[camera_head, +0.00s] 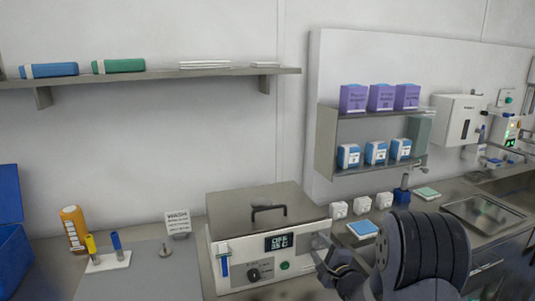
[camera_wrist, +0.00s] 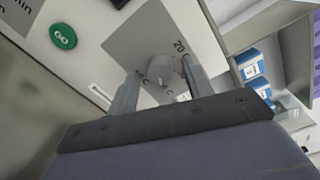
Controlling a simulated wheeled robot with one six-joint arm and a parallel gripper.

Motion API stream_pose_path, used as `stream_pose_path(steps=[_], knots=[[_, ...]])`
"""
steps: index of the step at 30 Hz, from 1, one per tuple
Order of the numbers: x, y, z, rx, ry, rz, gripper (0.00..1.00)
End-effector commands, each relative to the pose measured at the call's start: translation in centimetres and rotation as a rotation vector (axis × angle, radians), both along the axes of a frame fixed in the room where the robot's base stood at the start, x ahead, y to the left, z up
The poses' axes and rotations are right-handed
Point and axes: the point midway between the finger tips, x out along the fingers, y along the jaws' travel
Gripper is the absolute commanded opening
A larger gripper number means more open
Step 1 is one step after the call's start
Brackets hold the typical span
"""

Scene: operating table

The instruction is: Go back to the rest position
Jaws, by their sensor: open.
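My gripper (camera_wrist: 160,82) is open, its two fingers spread on either side of a grey knob (camera_wrist: 160,69) on a grey dial plate marked 20. I cannot tell whether the fingers touch the knob. A round green GO button (camera_wrist: 62,36) sits to the left on the same pale panel. In the head view my arm reaches up from the lower right, with my gripper (camera_head: 323,262) beside the right end of a white lidded bath (camera_head: 232,251); its fingertips are hard to make out there.
The bath has a display, a black knob (camera_head: 253,275) and a handled lid. A wall shelf (camera_head: 370,110) with purple and blue-white boxes stands behind my arm. An orange bottle (camera_head: 74,229) and a tube rack (camera_head: 108,262) stand at left.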

Motion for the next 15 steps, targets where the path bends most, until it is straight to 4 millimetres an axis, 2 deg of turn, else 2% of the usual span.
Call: stream_pose_path(steps=[15], knots=[[-0.03,0.05,-0.13,-0.42,-0.138,0.0,0.48]])
